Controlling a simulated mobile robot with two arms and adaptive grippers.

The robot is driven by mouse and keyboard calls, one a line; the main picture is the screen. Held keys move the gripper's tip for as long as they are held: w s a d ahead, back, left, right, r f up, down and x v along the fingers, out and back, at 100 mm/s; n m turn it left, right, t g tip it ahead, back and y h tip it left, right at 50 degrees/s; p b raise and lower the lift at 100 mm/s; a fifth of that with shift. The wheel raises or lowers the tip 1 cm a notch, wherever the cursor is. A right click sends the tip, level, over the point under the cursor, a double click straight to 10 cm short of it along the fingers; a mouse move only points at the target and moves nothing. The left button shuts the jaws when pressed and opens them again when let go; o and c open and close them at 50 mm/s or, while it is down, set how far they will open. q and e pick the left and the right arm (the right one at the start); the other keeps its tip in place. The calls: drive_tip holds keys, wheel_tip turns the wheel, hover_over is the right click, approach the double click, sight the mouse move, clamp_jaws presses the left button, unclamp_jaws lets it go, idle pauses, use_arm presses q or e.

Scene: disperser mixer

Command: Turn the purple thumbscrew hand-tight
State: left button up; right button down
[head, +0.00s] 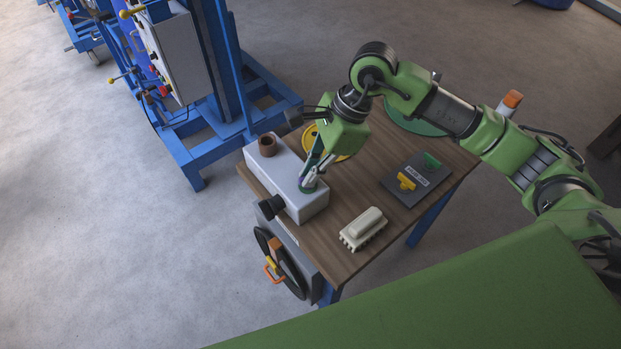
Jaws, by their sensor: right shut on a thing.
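My right gripper (309,183) points down at the near right end of the white box-shaped unit (273,172) on the wooden table. Its fingers are closed around the purple thumbscrew, which they hide almost fully; only a trace of purple shows between them. I cannot tell how far the thumbscrew is screwed in. My left gripper is not in the head view.
The table (340,262) also holds a cream brush (363,229), a dark board with yellow and green pieces (416,177), a yellow disc (312,137) and a brown cup (267,145). A blue-framed machine (215,135) stands left. A handwheel (281,262) hangs at the table's front.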

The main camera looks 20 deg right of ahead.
drive_tip(key=shift+m+t+b, duration=0.7)
drive_tip(key=shift+m+b, duration=0.75)
drive_tip(key=shift+m, duration=0.35)
drive_tip(key=c, duration=2.2)
unclamp_jaws()
drive_tip(key=shift+h, duration=0.3)
drive_tip(key=shift+o, duration=0.2)
drive_tip(key=shift+s, duration=0.1)
drive_tip(key=v, duration=1.2)
